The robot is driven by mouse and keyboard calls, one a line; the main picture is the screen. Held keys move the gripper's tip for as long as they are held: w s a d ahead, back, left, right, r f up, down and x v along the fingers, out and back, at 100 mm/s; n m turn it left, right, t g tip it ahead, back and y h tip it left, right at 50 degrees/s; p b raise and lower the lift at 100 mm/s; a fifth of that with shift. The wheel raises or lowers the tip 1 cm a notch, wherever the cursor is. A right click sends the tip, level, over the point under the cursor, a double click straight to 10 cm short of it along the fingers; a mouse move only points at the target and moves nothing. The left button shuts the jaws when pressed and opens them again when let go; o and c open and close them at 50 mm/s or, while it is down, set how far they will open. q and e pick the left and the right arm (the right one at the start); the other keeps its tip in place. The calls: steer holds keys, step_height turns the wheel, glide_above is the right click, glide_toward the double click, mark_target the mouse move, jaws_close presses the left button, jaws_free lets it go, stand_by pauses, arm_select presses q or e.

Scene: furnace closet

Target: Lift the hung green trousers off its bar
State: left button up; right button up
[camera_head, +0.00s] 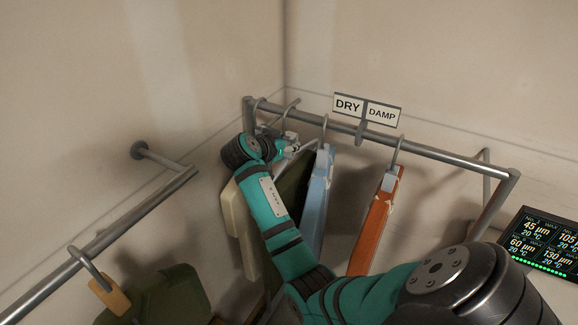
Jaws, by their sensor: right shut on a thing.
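Dark green trousers (293,188) hang at the back bar (440,154), between my right arm and a light blue garment (318,195). My arm hides much of them. My right gripper (294,146) is just below the bar's left part, at the top of the trousers. It is shut on what looks like their hanger; the exact grip is small and partly hidden. I cannot tell whether the hook still bears on the bar. My left gripper is not in view.
An orange garment (375,226) hangs right of the blue one. A cream garment (236,215) is left of my arm. A DRY/DAMP sign (366,110) tops the bar. A second bar (130,220) is at left, with another green item (170,296) below. A display (543,246) is at right.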

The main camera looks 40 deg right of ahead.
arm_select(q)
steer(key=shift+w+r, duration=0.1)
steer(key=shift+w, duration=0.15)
arm_select(e)
jaws_close()
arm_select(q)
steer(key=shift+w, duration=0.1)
arm_select(e)
steer(key=shift+r, duration=0.15)
steer(key=shift+r, duration=0.1)
steer(key=shift+a+r+p, duration=0.2)
steer(key=shift+r+p, duration=0.25)
steer(key=shift+r, duration=0.05)
steer(key=shift+a+r+p, duration=0.15)
steer(key=shift+r+p, duration=0.3)
steer(key=shift+r, duration=0.05)
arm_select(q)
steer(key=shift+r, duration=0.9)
arm_select(e)
steer(key=shift+s+a, duration=0.1)
steer(key=shift+v, duration=0.75)
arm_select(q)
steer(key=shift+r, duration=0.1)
arm_select(e)
steer(key=shift+r, duration=0.2)
